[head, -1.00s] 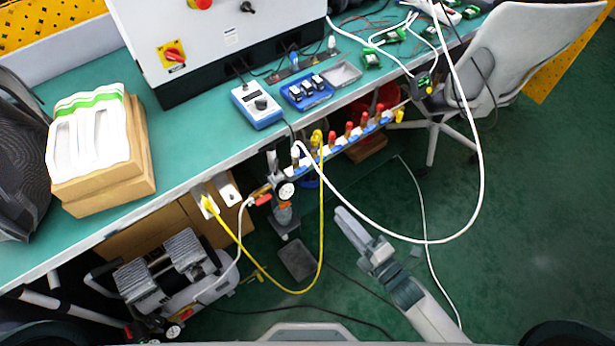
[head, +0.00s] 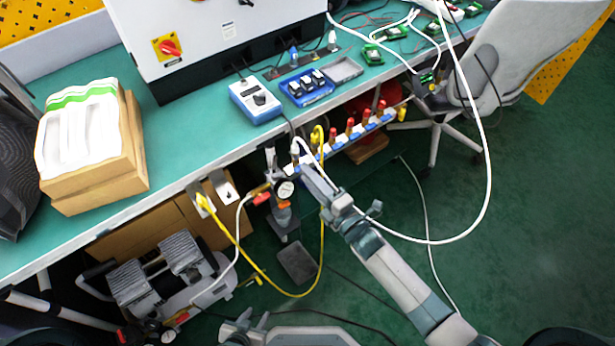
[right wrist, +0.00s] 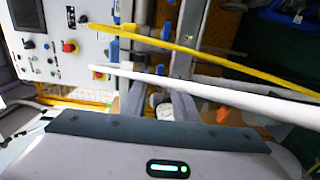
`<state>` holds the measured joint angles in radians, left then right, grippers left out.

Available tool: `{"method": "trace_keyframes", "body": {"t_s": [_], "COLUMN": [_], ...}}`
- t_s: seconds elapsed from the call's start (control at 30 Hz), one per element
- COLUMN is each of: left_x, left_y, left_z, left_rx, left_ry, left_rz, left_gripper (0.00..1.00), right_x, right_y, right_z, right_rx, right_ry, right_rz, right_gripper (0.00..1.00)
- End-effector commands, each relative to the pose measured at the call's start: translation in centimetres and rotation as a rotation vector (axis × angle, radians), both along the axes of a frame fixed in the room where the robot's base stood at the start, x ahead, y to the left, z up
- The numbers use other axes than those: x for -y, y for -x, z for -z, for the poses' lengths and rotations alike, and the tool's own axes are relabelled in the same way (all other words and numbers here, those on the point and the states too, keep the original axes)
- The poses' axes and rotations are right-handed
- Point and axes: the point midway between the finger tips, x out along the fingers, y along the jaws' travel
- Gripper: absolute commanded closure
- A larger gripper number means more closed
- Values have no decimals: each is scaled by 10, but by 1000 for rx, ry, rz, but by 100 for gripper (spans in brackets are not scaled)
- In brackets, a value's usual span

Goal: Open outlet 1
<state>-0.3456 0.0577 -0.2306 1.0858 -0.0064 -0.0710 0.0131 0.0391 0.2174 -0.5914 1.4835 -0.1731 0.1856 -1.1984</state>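The outlet manifold (head: 345,142) is a blue-and-white rail under the bench's front edge. It carries several red-topped valves (head: 350,124) and a yellow piece at its right end. A white hose (head: 478,160) and a yellow hose (head: 322,245) meet its left end. I cannot read which outlet is number 1. My right gripper (head: 313,180) is at the manifold's left end, by the gauge (head: 285,189), and partly covers that area. In the right wrist view its fingers (right wrist: 163,105) stand apart below the white hose (right wrist: 210,88). My left gripper (head: 238,328) shows at the bottom edge, its fingers unclear.
The green bench (head: 190,150) holds a blue-and-white meter (head: 255,101), a blue tray (head: 307,88) and a wooden box (head: 100,170). A compressor (head: 165,275) stands below. A chair (head: 500,65) is at the right. The floor at the right is mostly clear.

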Motion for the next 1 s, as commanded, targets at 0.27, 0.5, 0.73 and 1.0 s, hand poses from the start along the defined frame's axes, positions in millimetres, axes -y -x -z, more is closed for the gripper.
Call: {"method": "trace_keyframes", "body": {"t_s": [0.27,0.5,0.73,1.0], "left_x": [1,1,0,0], "left_y": [-6,-6,-6,-5], "left_z": [-2,-2,-2,-2], "left_rx": [11,10,10,10], "left_ry": [2,3,2,2], "left_rz": [-2,-2,-2,-2], "left_gripper": [63,63,63,63], "right_x": [-7,-7,-7,-7], "right_y": [-10,-9,-9,-9], "right_z": [-1,-1,0,0], "right_rx": [1,1,0,-14], "right_ry": [-1,-1,0,-19], "right_rz": [0,0,0,0], "right_gripper": [73,78,100,100]}}
